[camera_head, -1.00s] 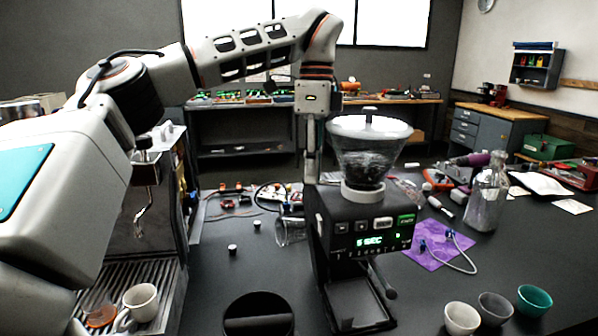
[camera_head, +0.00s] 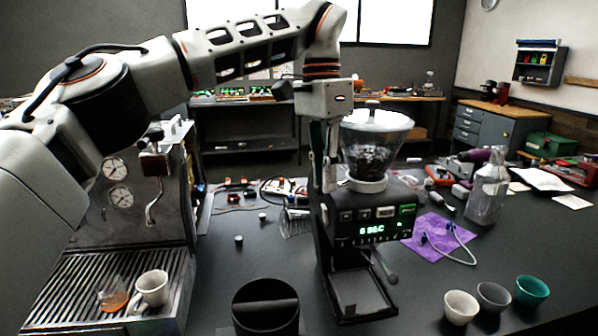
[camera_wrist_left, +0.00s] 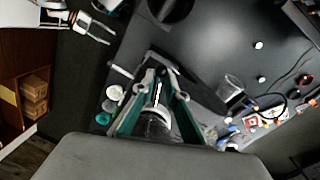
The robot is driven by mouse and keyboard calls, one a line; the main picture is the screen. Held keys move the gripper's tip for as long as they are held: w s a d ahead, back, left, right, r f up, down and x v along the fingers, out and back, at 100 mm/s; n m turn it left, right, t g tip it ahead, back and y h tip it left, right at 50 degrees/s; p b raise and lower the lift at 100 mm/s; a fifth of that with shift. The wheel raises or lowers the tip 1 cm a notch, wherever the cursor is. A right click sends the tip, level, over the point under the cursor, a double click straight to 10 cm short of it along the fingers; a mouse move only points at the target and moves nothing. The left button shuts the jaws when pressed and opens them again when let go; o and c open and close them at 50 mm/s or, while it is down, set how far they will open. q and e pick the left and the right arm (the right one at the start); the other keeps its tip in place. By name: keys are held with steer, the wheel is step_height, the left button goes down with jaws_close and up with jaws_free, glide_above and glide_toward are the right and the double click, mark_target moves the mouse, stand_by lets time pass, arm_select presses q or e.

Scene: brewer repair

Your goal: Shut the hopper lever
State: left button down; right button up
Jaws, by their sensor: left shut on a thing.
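The clear hopper (camera_head: 375,140), with dark beans inside and a pale collar, stands upright on the black grinder (camera_head: 365,235). My left gripper (camera_head: 328,188) points down at the left side of the collar. In the left wrist view its green-sided fingers (camera_wrist_left: 166,82) close around a thin pale piece beside the hopper, which I take to be the hopper lever (camera_wrist_left: 158,93). The lever is mostly hidden by the fingers, and its angle cannot be told. My right gripper (camera_wrist_left: 110,34) shows at the upper left of the wrist view, empty, with its fingers apart.
An espresso machine (camera_head: 120,215) with a cup on its grate stands at the left. A black round bin (camera_head: 265,310) is in front of the grinder. Three cups (camera_head: 492,296) stand front right.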

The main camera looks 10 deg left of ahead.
arm_select(q)
steer(key=shift+s+d, duration=0.1)
steer(key=shift+d, duration=0.05)
arm_select(e)
steer(key=shift+w+a, duration=0.1)
steer(key=shift+a, duration=0.2)
steer(key=shift+f, duration=0.25)
arm_select(q)
steer(key=c, duration=2.2)
jaws_free()
steer(key=shift+r, duration=0.1)
arm_select(e)
steer(key=shift+r, duration=0.15)
arm_select(q)
steer(key=shift+w+a+r, duration=0.15)
steer(key=shift+r, duration=1.7)
steer(key=shift+w+a+r, duration=0.1)
steer(key=shift+r, duration=1.7)
